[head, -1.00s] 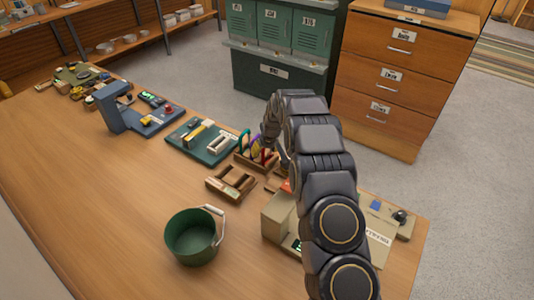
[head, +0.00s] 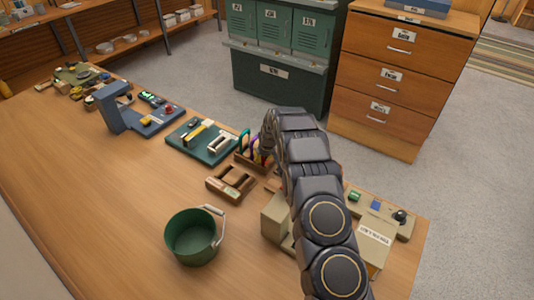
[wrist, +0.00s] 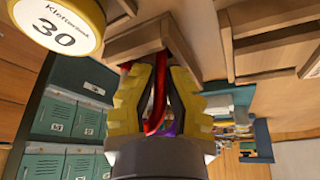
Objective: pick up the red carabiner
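The red carabiner (wrist: 159,88) shows in the wrist view as a red loop between the two yellow-padded fingers of my gripper (wrist: 160,85). The fingers stand on either side of it, with gaps that look open. Its upper end is near the wooden carabiner rack (wrist: 138,42); whether it still touches the rack is unclear. In the head view, my gripper (head: 267,150) is down at the right end of the rack (head: 243,161), and my arm hides much of it. A teal carabiner (head: 244,141) and a purple one stand in the rack, left of my gripper.
A wooden block holder (head: 231,183) and a green bucket (head: 192,237) stand in front of the rack. A beige box (head: 275,216) is close to my arm. A green tool tray (head: 188,147) lies to the left. The table's left front is clear.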

